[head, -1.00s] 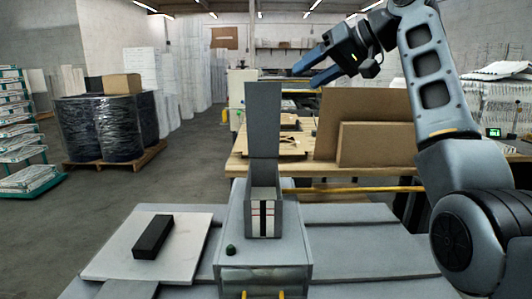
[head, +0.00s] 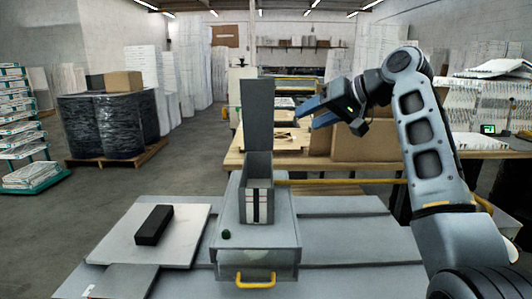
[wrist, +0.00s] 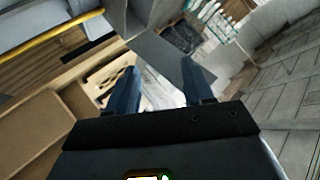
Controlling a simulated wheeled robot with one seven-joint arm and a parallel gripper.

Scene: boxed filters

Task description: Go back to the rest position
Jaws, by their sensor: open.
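My gripper (head: 303,117) is up in the air in the head view, right of the raised grey flap of an open grey box (head: 257,206). Its two blue fingers are apart, with nothing seen between them. They also show apart and empty in the wrist view (wrist: 159,72). A black block (head: 154,225) lies on a pale board (head: 110,240) to the left. The inside bottom of the box is hidden.
A wooden bench (head: 390,154) with cardboard panels (head: 365,142) stands behind, crossed in front by a yellow bar (head: 350,181). Wrapped dark drums (head: 100,125) on a pallet and a green rack (head: 30,176) stand left. The floor between is open.

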